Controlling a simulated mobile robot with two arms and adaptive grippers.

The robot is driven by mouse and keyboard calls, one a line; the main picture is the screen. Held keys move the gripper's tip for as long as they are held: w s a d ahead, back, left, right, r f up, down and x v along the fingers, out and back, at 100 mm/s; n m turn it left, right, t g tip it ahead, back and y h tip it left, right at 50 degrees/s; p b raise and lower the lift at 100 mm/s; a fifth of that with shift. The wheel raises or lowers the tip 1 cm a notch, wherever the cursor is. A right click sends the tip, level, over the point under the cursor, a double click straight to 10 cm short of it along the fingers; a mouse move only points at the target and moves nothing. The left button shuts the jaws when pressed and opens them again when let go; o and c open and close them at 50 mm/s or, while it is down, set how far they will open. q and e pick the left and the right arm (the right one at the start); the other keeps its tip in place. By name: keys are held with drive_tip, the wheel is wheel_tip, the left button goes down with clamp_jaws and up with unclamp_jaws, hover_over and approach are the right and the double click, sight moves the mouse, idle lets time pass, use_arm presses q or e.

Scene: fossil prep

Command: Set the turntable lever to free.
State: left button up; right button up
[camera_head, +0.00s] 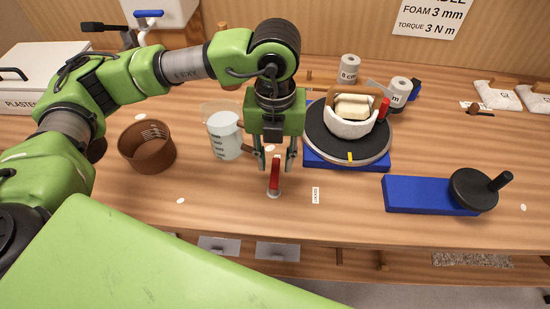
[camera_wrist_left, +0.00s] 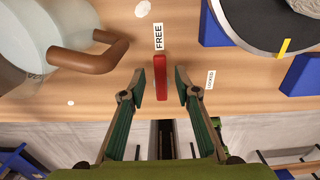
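The red lever (camera_head: 275,176) is on the wooden bench, in front of and left of the turntable (camera_head: 319,146). In the left wrist view the lever (camera_wrist_left: 161,77) points straight at the FREE label (camera_wrist_left: 158,36); the LOCKED label (camera_wrist_left: 210,80) lies to its right. My left gripper (camera_head: 275,164) points down over the lever. Its open fingers (camera_wrist_left: 160,82) stand on either side of the lever, with a gap visible on both sides. The turntable has a dark disc with a yellow mark, on a blue base, and bears a white jacketed block. My right gripper is not in view.
A clear jug (camera_head: 224,138) with a brown handle stands just left of my left gripper, and a brown tub (camera_head: 147,147) further left. A blue block with a black crank wheel (camera_head: 430,195) lies at right. The bench front between the lever and the crank is mostly clear.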

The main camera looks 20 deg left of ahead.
sight(275, 167)
use_arm(q)
wheel_tip(275, 167, up, 11)
drive_tip(key=shift+r, duration=0.2)
